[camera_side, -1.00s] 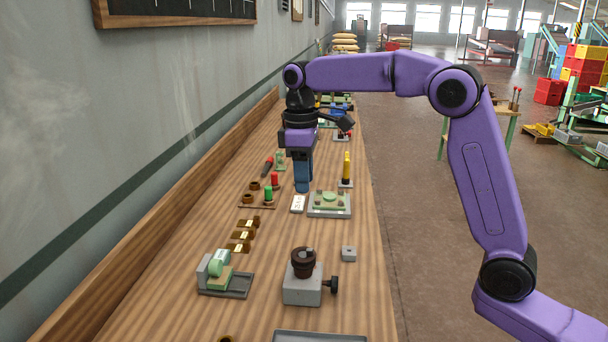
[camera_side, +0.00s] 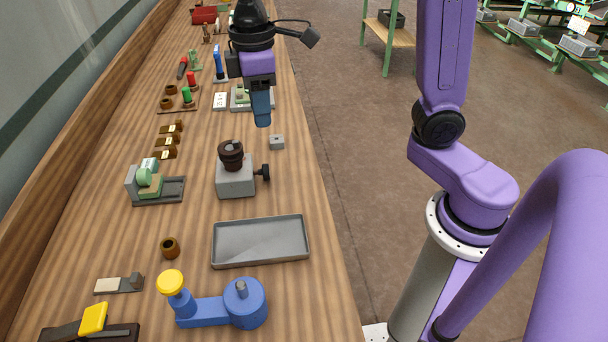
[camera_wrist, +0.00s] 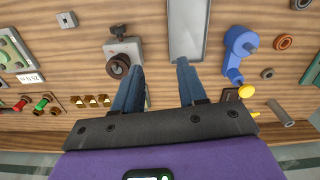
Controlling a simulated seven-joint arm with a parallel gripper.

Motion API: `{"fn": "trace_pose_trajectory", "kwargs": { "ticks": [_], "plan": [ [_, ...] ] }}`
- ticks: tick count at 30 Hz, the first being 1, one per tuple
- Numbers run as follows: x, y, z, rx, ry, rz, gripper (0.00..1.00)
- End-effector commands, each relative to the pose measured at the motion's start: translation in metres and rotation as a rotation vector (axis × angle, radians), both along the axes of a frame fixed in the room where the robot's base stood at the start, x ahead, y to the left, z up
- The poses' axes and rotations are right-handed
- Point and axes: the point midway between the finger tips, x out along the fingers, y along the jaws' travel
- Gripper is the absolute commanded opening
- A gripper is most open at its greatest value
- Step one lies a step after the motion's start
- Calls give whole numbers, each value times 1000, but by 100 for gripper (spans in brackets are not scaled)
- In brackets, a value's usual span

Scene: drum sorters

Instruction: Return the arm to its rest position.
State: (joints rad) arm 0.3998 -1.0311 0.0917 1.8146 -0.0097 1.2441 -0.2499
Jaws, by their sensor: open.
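My gripper (camera_side: 262,120) hangs fingers-down over the right part of the workbench (camera_side: 200,240) in the side view. In the wrist view its two blue fingers (camera_wrist: 160,82) are apart with nothing between them, so it is open and empty. In the side view the fingers cover part of a grey-framed green plate (camera_side: 239,100) and end in the picture just above a small grey block (camera_side: 277,142). The exact height above the bench is hard to tell.
A grey block with a dark round top (camera_side: 235,178), an empty grey tray (camera_side: 260,243) and a blue crank-shaped fixture (camera_side: 222,304) stand nearer the camera. Red and green pegs (camera_side: 187,94) stand left of the gripper. Open floor (camera_side: 360,170) lies right of the bench.

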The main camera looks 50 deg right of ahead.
Motion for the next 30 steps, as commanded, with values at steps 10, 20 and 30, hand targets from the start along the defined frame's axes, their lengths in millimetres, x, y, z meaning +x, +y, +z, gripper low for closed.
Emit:
{"fn": "trace_pose_trajectory", "kwargs": {
  "ticks": [10,20,30],
  "plan": [
    [-107,-25,-31,17,-11,105,41],
    [-193,-65,-64,34,-15,190,41],
    [-215,-79,-75,39,-16,213,41]
  ]
}}
